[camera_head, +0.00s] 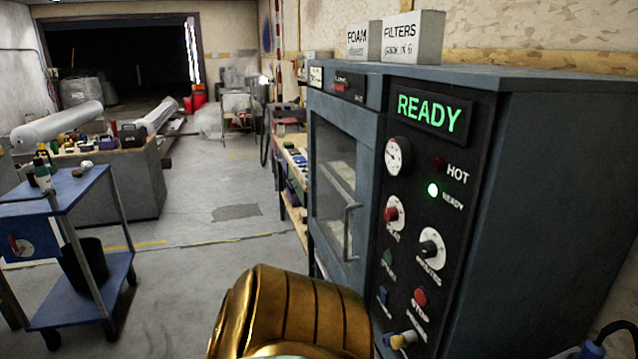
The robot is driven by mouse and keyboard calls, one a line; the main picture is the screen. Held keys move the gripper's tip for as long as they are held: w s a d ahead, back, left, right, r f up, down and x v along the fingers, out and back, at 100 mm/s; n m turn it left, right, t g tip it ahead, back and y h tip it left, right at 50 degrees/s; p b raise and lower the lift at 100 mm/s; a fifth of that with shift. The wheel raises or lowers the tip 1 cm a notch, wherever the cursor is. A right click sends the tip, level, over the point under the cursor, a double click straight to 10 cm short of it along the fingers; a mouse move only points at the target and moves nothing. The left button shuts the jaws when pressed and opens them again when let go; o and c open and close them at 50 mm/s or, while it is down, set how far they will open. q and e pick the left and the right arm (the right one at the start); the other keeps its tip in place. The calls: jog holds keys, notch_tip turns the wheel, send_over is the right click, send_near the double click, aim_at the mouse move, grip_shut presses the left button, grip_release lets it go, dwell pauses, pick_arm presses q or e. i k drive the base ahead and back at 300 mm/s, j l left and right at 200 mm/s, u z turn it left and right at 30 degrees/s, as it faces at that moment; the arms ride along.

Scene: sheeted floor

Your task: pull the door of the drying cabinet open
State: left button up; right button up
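The drying cabinet (540,190) is a grey-blue box filling the right side of the head view. Its door (369,140) has a grey frame and a glass pane (334,170), with pale shelves dimly visible behind it. The door looks shut against the cabinet front. A vertical grey bar handle (347,232) sits on the door's right side, near the control panel, and nothing touches it. A gold, banded part of my own body stands at the bottom centre, below the door. It hides the area under the handle. Neither gripper shows in this view.
A control panel (428,190) with a green READY sign, knobs and buttons is right of the door. Boxes (413,38) stand on the cabinet. A blue cart (75,190) is at left, a cluttered bench (125,185) behind it. The floor (225,240) between is clear.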

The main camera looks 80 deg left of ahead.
aim_at(368, 126)
jog(key=u, duration=2.5)
